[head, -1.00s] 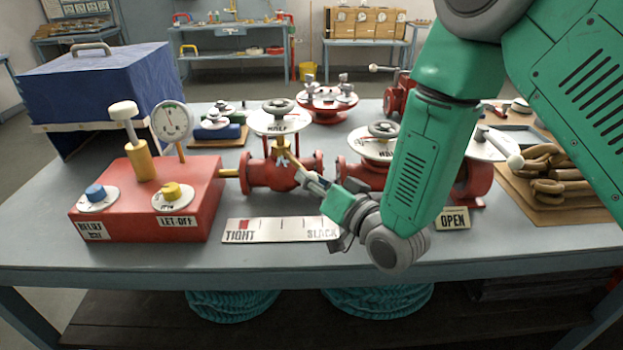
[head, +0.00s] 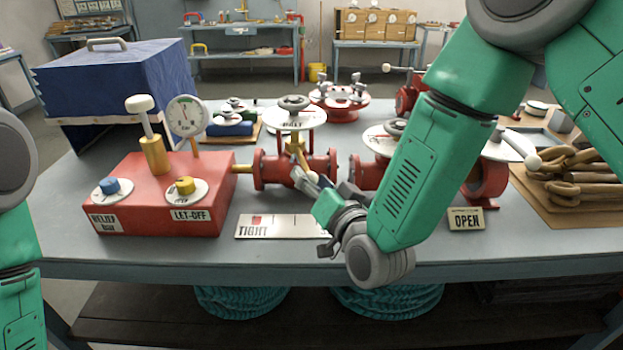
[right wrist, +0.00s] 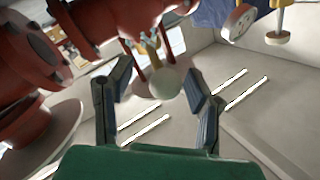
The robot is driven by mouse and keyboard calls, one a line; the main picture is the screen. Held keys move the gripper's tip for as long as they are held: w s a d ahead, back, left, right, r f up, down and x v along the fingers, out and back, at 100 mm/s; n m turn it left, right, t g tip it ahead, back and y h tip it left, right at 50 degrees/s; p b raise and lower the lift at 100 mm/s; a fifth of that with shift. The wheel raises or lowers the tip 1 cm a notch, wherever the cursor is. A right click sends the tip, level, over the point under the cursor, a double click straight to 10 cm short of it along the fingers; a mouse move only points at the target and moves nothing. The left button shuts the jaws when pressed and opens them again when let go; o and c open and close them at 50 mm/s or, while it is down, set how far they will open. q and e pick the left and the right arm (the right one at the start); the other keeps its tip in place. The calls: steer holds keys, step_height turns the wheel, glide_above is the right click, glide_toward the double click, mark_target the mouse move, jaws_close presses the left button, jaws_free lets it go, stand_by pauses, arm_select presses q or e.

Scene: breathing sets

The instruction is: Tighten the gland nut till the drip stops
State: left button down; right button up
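The red flanged valve (head: 268,170) has a white handwheel plate marked with letters on top and a brass gland (head: 297,146) below it. My right gripper (head: 318,183) is low at the valve's front right side. In the right wrist view my right gripper (right wrist: 158,88) has its fingers spread apart. A pale round knob (right wrist: 165,82) shows between them, below the brass gland parts (right wrist: 150,45); I see gaps between knob and fingers. The TIGHT plate (head: 270,227) lies in front, its right end hidden by my right gripper. I cannot make out a drip. My left gripper is outside both views.
A red box (head: 160,205) with a gauge (head: 187,117), brass pump and blue and yellow knobs stands left. More red valves stand behind my right arm. An OPEN sign (head: 466,218) and coiled brown hose (head: 575,180) lie right.

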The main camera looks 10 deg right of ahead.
steer(key=v, duration=1.2)
stand_by(0.6)
